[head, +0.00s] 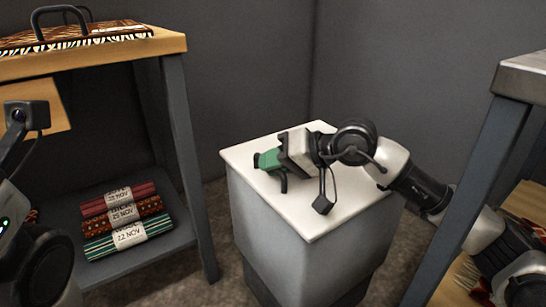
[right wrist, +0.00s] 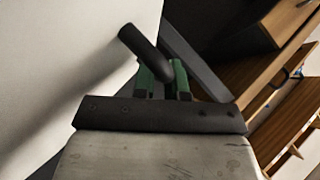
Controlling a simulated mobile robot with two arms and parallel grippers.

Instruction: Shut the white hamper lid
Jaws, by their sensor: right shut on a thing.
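The white hamper (head: 275,245) stands on the floor in the middle of the head view. Its white lid (head: 310,222) lies flat over the top, with no clear gap along the visible edges. My right gripper (head: 268,160) is over the lid, with green fingers, coming in from the right. In the right wrist view its fingers (right wrist: 163,82) are shut on a dark bar (right wrist: 145,48), which looks like the lid's handle. The lid shows as a pale surface (right wrist: 60,60) at the left there. Only part of my left arm shows at the left edge; its fingers are out of view.
A wooden-topped shelf unit (head: 130,48) at the left holds a patterned rug piece with dark handles (head: 85,37) and, below, several labelled rolled rugs (head: 125,220). A metal-topped rack (head: 525,80) stands close on the right. Grey walls are behind the hamper.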

